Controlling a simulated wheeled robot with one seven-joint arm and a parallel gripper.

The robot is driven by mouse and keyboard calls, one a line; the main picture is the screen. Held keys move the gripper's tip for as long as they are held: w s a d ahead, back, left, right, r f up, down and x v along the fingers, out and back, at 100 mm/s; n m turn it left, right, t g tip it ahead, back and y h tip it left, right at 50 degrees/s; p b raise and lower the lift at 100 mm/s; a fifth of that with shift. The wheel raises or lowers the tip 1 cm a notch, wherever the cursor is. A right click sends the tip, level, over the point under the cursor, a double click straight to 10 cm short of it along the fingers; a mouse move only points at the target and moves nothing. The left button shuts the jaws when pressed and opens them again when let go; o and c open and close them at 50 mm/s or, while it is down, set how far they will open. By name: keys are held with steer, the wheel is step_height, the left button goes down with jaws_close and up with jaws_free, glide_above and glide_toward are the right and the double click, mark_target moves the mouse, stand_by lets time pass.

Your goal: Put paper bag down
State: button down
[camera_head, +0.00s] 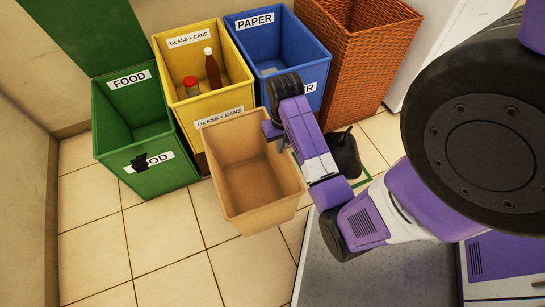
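The paper bag (240,185) is tan, open at the top and looks empty inside. It is in front of the yellow and blue bins, tilted in the picture, and covers part of the yellow bin's lower front. My gripper (274,134) is at the bag's upper right rim and appears shut on it. The fingertips are small and partly hidden by the rim and my wrist. I cannot tell for sure whether the bag's bottom touches the tiled floor.
A green food bin (148,180), yellow glass and cans bin (235,101) and blue paper bin (316,92) stand along the wall. The yellow one holds a bottle (212,70) and red-lidded jar (191,86). A wicker basket (360,60) and dark object (345,157) are right. Front-left floor (150,245) is clear.

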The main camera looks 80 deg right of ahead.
mark_target(280, 173)
steer(key=shift+d+r+p, duration=0.15)
steer(key=shift+r+p, duration=0.35)
steer(key=shift+p, duration=0.45)
steer(key=shift+f+n, duration=0.2)
steer(key=shift+n, duration=0.1)
step_height(280, 173, down, 20)
steer(key=b, duration=0.7)
steer(key=shift+w+d+b, duration=0.1)
steer(key=shift+b, duration=0.25)
steer(key=shift+f, duration=0.15)
steer(key=c, duration=1.7)
jaws_free()
